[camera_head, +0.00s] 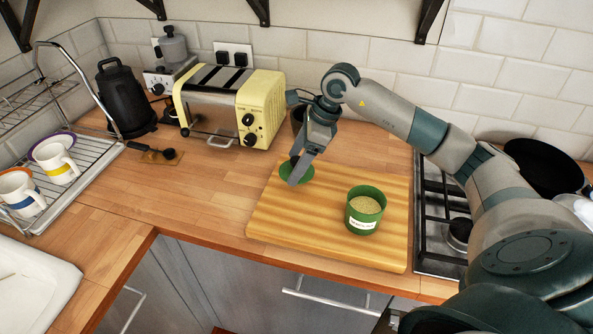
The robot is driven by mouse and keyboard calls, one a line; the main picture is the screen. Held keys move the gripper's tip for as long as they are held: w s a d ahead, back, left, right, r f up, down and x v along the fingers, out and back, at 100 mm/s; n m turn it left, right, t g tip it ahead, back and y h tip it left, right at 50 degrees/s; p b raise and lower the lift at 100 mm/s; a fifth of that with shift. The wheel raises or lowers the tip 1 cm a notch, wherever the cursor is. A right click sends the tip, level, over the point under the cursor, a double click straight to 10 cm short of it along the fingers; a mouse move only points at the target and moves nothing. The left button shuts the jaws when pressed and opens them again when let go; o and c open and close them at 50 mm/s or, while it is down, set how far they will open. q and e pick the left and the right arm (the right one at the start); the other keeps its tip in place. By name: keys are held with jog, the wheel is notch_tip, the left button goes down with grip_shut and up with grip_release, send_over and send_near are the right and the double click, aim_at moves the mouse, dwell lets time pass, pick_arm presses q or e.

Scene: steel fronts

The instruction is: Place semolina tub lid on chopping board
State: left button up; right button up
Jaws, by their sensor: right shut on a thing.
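The semolina tub (366,211) is green with a white label. It stands upright and open on the chopping board (281,222), and pale grain shows inside. The green lid (306,173) is at the board's far left part. My right gripper (294,178) reaches down from above and is shut on the lid, covering part of it. The lid is at or just above the board; I cannot tell whether it touches. My left gripper is not in view.
A cream toaster (228,104) stands behind the board to the left. A gas hob (436,225) borders the board on the right, with a black pan (545,166) behind. A dish rack with mugs (56,160) is at the left. The board's front left is clear.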

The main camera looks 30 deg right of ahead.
jog(key=shift+f+p, duration=0.55)
jog(key=shift+f, duration=0.1)
notch_tip(320, 180, down, 2)
jog(key=shift+p, duration=0.5)
jog(key=shift+f, duration=0.35)
jog(key=shift+f, duration=0.2)
jog(key=o, duration=1.3)
jog(key=shift+r, duration=0.1)
jog(key=shift+c, duration=0.2)
